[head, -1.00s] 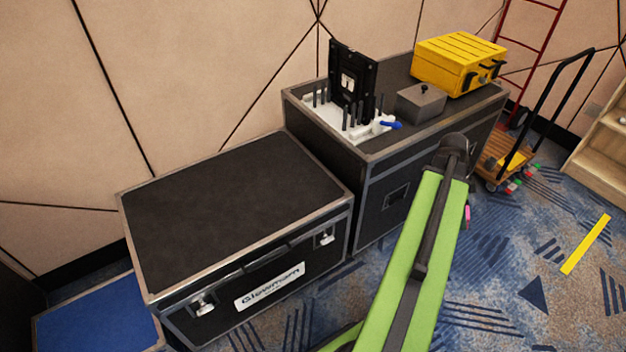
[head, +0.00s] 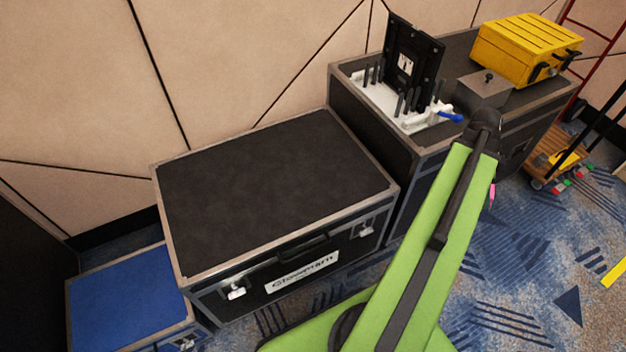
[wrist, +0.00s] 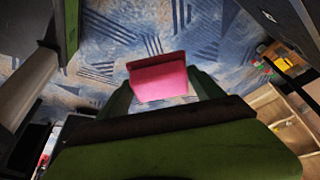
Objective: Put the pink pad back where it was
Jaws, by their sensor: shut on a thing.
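The pink pad (wrist: 160,80) is between the two fingers of my gripper (wrist: 162,95) in the wrist view, with blue patterned carpet behind it. The gripper is shut on it. In the head view only a small pink sliver of the pad (head: 492,196) shows beside my green arm; the arm hides the gripper itself. The pad is held off to the front of the black cases, apart from them.
A low black case (head: 270,190) with a bare top stands at the centre left. A taller case (head: 437,148) behind it bears a white tray (head: 418,122) with a black panel (head: 410,62), a grey box (head: 484,88) and a yellow box (head: 525,48). A blue-topped case (head: 130,300) is at lower left.

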